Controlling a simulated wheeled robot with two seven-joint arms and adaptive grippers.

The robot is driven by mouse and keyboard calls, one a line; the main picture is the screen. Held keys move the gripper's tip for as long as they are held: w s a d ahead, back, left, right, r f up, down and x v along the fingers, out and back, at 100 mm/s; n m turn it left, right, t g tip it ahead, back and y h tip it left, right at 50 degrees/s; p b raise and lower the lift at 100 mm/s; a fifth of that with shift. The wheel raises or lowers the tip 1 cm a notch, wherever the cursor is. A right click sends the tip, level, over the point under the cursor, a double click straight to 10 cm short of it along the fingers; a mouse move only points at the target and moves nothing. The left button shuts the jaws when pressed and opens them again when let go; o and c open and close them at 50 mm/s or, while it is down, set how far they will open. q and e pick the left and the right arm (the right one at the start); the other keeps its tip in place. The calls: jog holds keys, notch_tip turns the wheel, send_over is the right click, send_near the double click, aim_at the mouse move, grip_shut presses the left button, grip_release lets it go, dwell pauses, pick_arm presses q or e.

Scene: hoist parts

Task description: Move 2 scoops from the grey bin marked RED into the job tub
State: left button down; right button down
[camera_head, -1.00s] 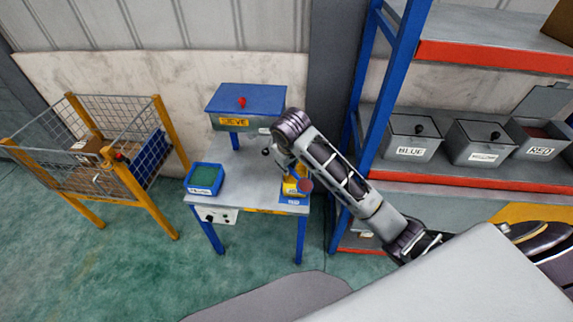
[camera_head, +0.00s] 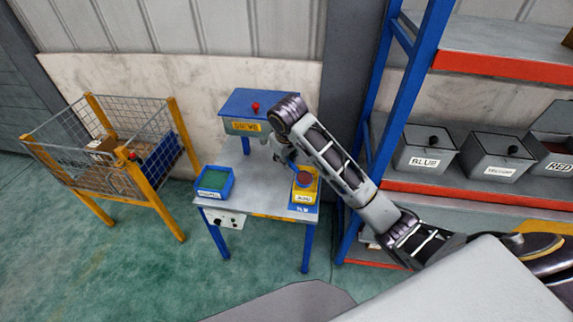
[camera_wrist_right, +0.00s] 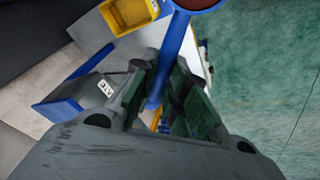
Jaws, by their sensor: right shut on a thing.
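My right gripper (camera_head: 287,158) is shut on the blue handle of a scoop. The handle (camera_wrist_right: 172,62) shows between the fingers in the right wrist view. The scoop's cup (camera_head: 304,179) holds dark red material and looks roughly level. In the head view it appears over the yellow tub (camera_head: 312,190) on the table; its height above the tub is hard to tell. The tub (camera_wrist_right: 130,12) also shows in the wrist view, its label unreadable. The grey bin marked RED (camera_head: 554,166) stands on the shelf at the right with its lid up. My left gripper is not in view.
The grey table (camera_head: 250,187) also holds a blue tray (camera_head: 213,196) with green contents and a blue box (camera_head: 257,103) with a red knob. A wire cage (camera_head: 65,172) stands left.

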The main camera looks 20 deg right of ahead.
jog(key=shift+w+d+r+b, duration=1.45)
jog(key=shift+w+r, duration=0.75)
jog(key=shift+w, duration=1.85)
jog(key=w+d+f+n+b, duration=0.2)
jog(key=w+d+f, duration=0.15)
jog(key=f, duration=0.55)
jog(key=s+d+f+n+g+y, duration=0.1)
jog(key=s+f+n+y, duration=0.1)
jog(key=f+n, duration=0.4)
jog(key=s+d+f+n+g+y, duration=0.1)
jog(key=f+n, duration=0.6)
jog(key=n, duration=0.7)
jog(key=shift+s+d+f+n+g+y, duration=0.35)
jog(key=shift+s+g+y, duration=0.4)
jog(key=shift+s, duration=0.4)
jog(key=shift+r, duration=0.1)
